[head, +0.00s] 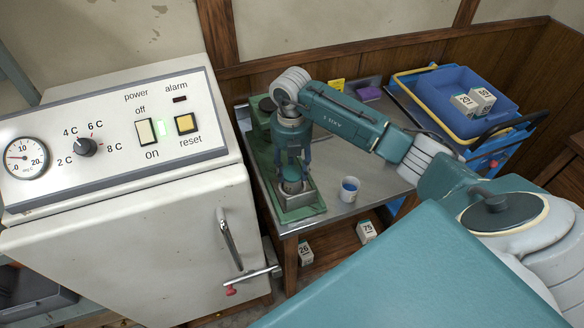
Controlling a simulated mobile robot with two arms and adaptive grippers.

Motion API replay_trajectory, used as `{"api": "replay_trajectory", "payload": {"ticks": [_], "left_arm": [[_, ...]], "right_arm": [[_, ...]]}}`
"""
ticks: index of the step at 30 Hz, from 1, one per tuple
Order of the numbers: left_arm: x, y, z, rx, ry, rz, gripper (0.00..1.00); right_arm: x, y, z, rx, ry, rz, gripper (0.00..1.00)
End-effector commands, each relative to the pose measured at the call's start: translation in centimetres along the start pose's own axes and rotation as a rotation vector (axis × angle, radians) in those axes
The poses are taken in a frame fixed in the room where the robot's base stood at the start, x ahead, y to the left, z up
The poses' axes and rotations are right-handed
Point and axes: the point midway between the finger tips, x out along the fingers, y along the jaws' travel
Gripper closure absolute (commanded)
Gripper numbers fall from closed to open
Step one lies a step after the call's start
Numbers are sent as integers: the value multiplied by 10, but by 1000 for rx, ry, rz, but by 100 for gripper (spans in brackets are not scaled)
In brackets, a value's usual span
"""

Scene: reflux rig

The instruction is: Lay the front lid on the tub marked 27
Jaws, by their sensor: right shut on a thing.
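My right gripper (291,173) points down over the front end of a green metal base (298,212) on the steel-topped table. It is shut on a small round teal-grey thing (291,187), which may be a lid; its fingers partly hide it. I cannot tell whether this thing touches what is under it. A small white tub (349,189) with blue inside stands open on the table, right of the gripper; no number is readable on it. I see no mark 27. My left gripper is not in view.
A white cabinet (120,240) with dials and a door handle (229,240) stands left of the table (375,200). A blue tray (440,95) with white boxes (482,99) is at the back right. Boxes marked 26 (305,254) and 75 (366,232) sit on the lower shelf.

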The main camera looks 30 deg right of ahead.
Motion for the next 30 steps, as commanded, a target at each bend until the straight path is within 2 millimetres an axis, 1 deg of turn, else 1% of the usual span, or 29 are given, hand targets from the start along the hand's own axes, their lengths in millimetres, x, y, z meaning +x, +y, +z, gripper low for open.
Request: {"api": "replay_trajectory", "payload": {"ticks": [12,13,15,16,22,23,24,25,30], "left_arm": [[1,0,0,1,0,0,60],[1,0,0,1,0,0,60],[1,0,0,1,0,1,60],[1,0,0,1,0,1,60],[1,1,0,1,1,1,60],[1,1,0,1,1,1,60],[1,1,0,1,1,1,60],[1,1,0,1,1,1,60],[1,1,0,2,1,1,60]], "right_arm": [[1,0,0,0,0,0,67],[1,0,0,0,0,0,51],[1,0,0,0,0,0,37],[1,0,0,0,0,0,33],[1,0,0,0,0,0,33],[1,0,0,0,0,0,29],[1,0,0,0,0,0,21],[1,0,0,0,0,0,17],[1,0,0,0,0,0,17]]}}
